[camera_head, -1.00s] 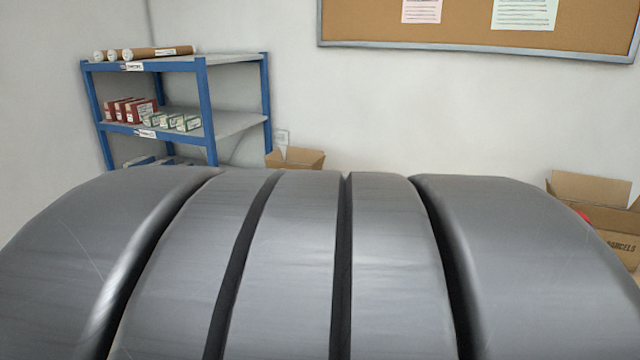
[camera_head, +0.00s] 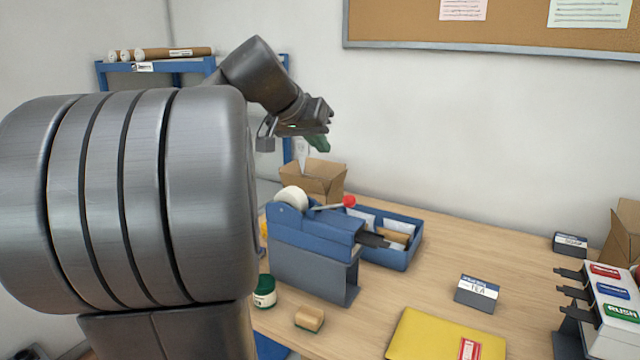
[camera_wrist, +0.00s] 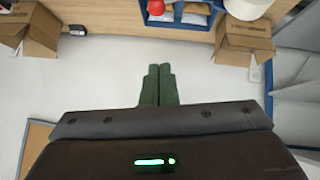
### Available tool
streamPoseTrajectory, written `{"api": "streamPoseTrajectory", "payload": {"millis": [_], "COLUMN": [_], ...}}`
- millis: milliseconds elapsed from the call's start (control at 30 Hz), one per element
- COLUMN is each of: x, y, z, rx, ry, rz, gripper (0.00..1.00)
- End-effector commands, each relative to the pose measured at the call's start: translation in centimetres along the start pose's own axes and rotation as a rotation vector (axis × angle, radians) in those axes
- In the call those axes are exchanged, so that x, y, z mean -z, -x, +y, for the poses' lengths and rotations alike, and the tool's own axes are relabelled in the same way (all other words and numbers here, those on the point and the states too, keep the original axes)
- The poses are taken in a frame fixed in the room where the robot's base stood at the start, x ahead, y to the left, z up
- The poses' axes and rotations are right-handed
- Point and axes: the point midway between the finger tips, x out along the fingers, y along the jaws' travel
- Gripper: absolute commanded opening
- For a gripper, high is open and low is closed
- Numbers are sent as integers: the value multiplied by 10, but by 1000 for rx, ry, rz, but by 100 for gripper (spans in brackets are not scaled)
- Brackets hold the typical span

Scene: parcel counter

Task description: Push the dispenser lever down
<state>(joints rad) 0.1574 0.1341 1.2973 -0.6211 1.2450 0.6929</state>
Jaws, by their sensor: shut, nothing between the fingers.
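The blue and grey dispenser (camera_head: 310,238) stands on the wooden counter, with a white roll (camera_head: 292,197) at its top left. Its pale lever (camera_head: 328,206) slants slightly up to the right and ends in a red knob (camera_head: 349,201). The knob also shows at the top of the wrist view (camera_wrist: 156,7), partly cut off. My gripper (camera_head: 320,144) is above and left of the knob, well apart from it. Its green fingers (camera_wrist: 159,84) are closed together and empty.
A blue tray (camera_head: 400,260) with envelopes sits behind the dispenser and an open carton (camera_head: 315,180) stands behind it. A stamp rack (camera_head: 612,300) is at right.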

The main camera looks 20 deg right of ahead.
Motion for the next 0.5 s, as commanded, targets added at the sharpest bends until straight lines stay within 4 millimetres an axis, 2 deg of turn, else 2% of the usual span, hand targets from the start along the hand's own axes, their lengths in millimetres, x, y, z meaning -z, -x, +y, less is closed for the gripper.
{"api": "streamPoseTrajectory", "payload": {"millis": [300, 500], "x": [-1, -1], "y": [-3, -29], "z": [0, 0], "rx": [0, -2], "ry": [1, 1], "rz": [-2, -5], "gripper": [0, 0]}}
